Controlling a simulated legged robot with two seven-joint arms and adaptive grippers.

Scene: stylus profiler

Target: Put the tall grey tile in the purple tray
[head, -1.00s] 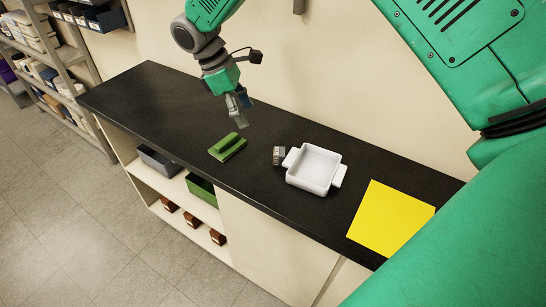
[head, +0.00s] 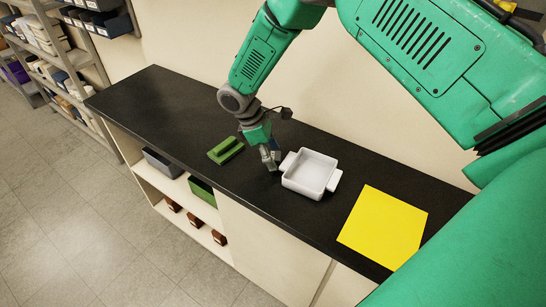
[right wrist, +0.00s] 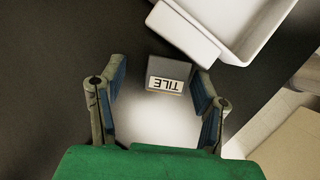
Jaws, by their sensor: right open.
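The grey tile (right wrist: 170,68), with a white label reading TILE, stands on the black counter in the right wrist view. My right gripper (head: 270,160) is open and low over the counter. In the right wrist view its two fingers (right wrist: 160,88) are spread to either side of the tile, with gaps on both sides. In the head view the gripper largely hides the tile. No purple tray shows on the counter; the tray (head: 325,186) there is white, with two handles, just right of the gripper, and appears empty. My left gripper is not in view.
A yellow sheet (head: 382,228) lies at the right of the black counter (head: 160,100). A purple item (head: 16,72) is on the shelf at far left. The counter's left part is clear.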

